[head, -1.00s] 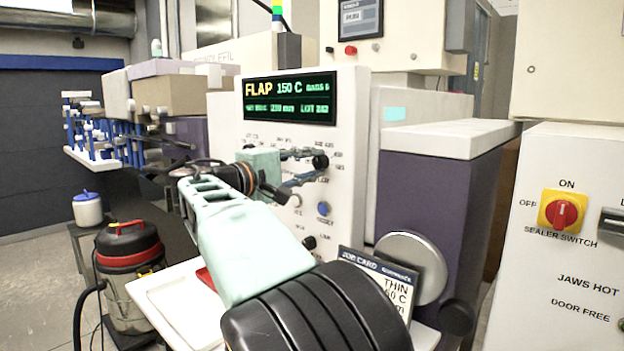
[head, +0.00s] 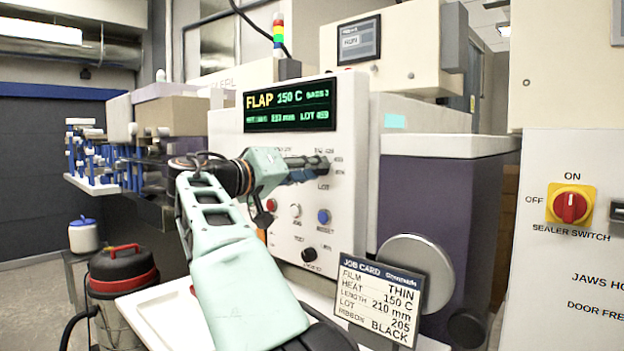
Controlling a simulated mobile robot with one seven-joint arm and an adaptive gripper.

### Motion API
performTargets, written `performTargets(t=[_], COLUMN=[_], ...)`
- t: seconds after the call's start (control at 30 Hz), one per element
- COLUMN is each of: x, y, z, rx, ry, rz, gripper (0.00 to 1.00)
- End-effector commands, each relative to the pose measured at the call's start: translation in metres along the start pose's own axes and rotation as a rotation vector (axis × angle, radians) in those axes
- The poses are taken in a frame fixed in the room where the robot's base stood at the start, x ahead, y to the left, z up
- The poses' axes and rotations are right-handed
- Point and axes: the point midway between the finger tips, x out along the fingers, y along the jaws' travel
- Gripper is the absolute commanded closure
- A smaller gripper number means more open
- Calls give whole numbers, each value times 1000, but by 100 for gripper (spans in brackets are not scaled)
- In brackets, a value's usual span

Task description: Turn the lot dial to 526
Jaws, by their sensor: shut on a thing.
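The lot dial (head: 323,165) is a small dark knob at the upper right of the white control panel, above the label LOT. Small numbers ring it, too fine to read surely. My gripper (head: 314,168) reaches it from the left, with its dark fingers shut on the dial and hiding most of it. The dial's pointer cannot be made out. The black display (head: 290,105) above shows FLAP, 150 C and a LOT value in small green characters that look like 433, but are blurred.
A blue button (head: 323,216), a red button (head: 271,205) and a black knob (head: 309,254) sit lower on the panel. A job card (head: 380,300) reading LOT 205 stands in front, by a round grey disc (head: 428,270). A sealer switch (head: 570,205) is at right.

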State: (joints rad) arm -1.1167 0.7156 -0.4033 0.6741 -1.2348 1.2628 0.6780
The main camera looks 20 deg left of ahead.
Motion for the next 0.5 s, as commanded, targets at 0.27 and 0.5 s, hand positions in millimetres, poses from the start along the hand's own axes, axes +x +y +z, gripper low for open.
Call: performTargets(t=[0.27,0.5], x=[0,0], y=[-2,-2], z=[2,2], rx=[262,482], ry=[-1,-1], rz=[0,0], gripper=[100,100])
